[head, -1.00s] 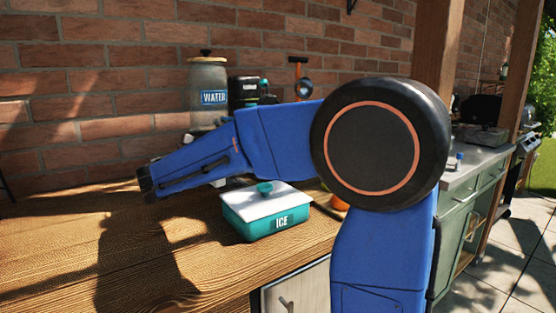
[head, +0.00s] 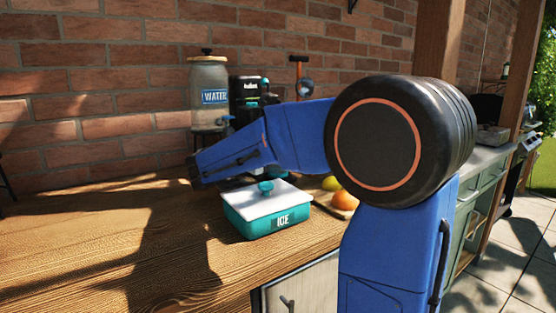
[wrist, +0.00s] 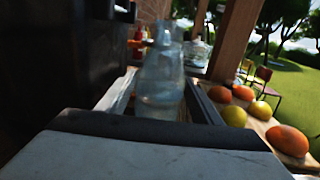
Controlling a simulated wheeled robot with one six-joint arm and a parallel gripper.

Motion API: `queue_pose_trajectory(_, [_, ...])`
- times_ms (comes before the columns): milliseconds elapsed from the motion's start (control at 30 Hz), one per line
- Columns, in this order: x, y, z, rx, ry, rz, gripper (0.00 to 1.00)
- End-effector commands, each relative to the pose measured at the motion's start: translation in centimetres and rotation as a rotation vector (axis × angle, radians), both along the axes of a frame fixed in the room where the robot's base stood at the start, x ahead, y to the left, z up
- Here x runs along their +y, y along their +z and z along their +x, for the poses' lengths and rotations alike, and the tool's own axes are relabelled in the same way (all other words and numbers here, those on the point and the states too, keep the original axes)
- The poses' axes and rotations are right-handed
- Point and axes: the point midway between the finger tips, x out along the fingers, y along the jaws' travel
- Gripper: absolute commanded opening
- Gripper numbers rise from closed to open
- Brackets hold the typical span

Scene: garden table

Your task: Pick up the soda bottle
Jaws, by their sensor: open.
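The soda bottle (wrist: 160,85), clear and upright, stands straight ahead in the middle of the wrist view, slightly blurred. My gripper (wrist: 161,78) is open, with one finger on each side of the bottle's lower part in that view. I cannot tell how deep the bottle is between the fingers or whether either touches it. In the head view my blue arm crosses above the table, and I make out neither the bottle nor my fingers there.
A teal ice box (head: 265,210) with a white lid stands in front of my arm. A water dispenser (head: 209,90) and a black machine (head: 247,90) stand by the brick wall. Fruit (wrist: 287,140) lies on the right in the wrist view. The table's left part (head: 90,240) is clear.

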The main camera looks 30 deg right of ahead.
Motion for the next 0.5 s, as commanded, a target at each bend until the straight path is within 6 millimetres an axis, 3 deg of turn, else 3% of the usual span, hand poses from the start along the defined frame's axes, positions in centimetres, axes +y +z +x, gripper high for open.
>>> queue_pose_trajectory(200, [-2.5, 0.0, 0.4, 0.0, -0.002, 0.001, 0.59])
queue_pose_trajectory(500, [-3.1, 0.0, 0.5, 0.0, 0.0, 0.0, 0.59])
